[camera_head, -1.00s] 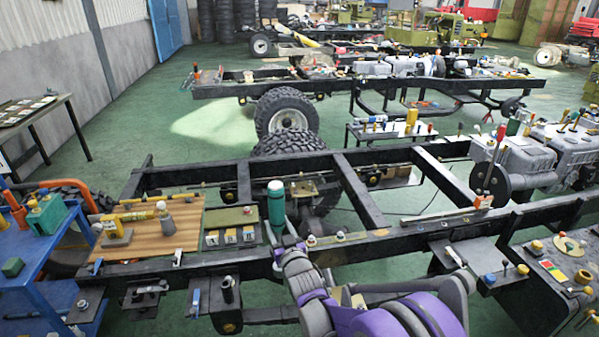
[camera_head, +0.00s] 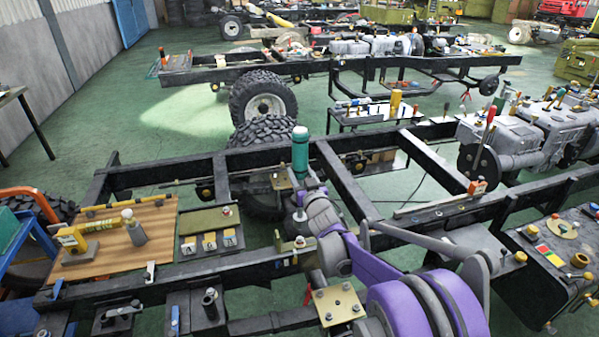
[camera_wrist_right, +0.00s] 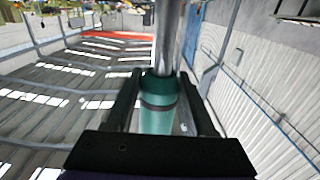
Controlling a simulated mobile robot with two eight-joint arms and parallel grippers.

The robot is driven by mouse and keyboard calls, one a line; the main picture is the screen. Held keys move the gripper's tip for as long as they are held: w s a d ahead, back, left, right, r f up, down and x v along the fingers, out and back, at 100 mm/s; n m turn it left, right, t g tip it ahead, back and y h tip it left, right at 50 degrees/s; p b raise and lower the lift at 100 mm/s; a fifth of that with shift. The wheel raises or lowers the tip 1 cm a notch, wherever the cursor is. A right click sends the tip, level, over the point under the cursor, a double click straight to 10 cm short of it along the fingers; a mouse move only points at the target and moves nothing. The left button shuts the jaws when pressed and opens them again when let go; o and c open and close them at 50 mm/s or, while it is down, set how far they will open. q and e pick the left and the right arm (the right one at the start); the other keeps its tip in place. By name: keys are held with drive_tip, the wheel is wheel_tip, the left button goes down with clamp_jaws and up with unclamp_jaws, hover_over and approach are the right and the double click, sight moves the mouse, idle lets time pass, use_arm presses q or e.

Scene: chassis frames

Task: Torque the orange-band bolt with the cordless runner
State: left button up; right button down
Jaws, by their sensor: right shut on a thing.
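My right gripper (camera_head: 302,188) is shut on an upright teal cylindrical tool (camera_head: 300,150), seemingly the cordless runner. In the right wrist view the tool (camera_wrist_right: 158,112) sits between the two dark fingers, with a dark band around it and a metal shaft running out beyond. In the head view it stands above the near chassis frame (camera_head: 350,185), in front of the tyre. Several small bolts and fittings sit along the frame. I cannot tell which is the orange-band bolt. My left gripper is not in view.
A wooden board (camera_head: 160,218) with a yellow tool (camera_head: 105,222) lies on the left. A grey engine (camera_head: 520,140) stands at right. A dark panel with knobs and coloured patches (camera_head: 545,275) is at lower right.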

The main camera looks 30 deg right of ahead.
wheel_tip(320, 180, down, 5)
drive_tip(key=b, duration=0.2)
drive_tip(key=shift+f+b, duration=0.15)
drive_tip(key=shift+b, duration=0.15)
drive_tip(key=shift+f+b, duration=0.45)
drive_tip(key=shift+f, duration=0.05)
drive_tip(key=shift+f+b, duration=1.5)
drive_tip(key=shift+f, duration=0.25)
idle(5.0)
